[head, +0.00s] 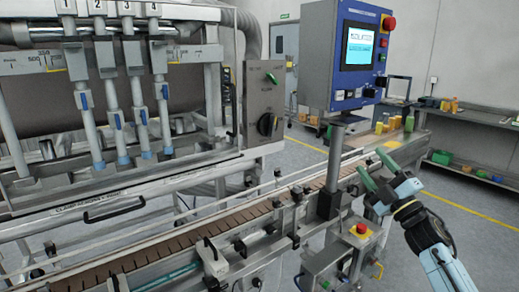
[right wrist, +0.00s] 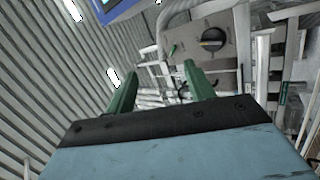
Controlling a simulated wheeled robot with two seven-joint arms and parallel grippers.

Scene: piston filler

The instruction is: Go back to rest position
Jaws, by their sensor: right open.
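My right gripper (head: 377,170) is at the right of the head view, with green fingers apart and nothing between them. It is raised beside the conveyor, to the right of the control panel's post. In the right wrist view the two green fingers (right wrist: 162,88) are spread and empty, with the machine's grey box and black rotary knob (right wrist: 212,40) beyond them. My left gripper is not in view.
The conveyor (head: 190,240) runs along the filling machine. A blue control panel (head: 350,58) stands on a post above it. Several yellow and green bottles (head: 392,123) stand at its far end. A shelf table (head: 470,118) is at right. Grey floor between is clear.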

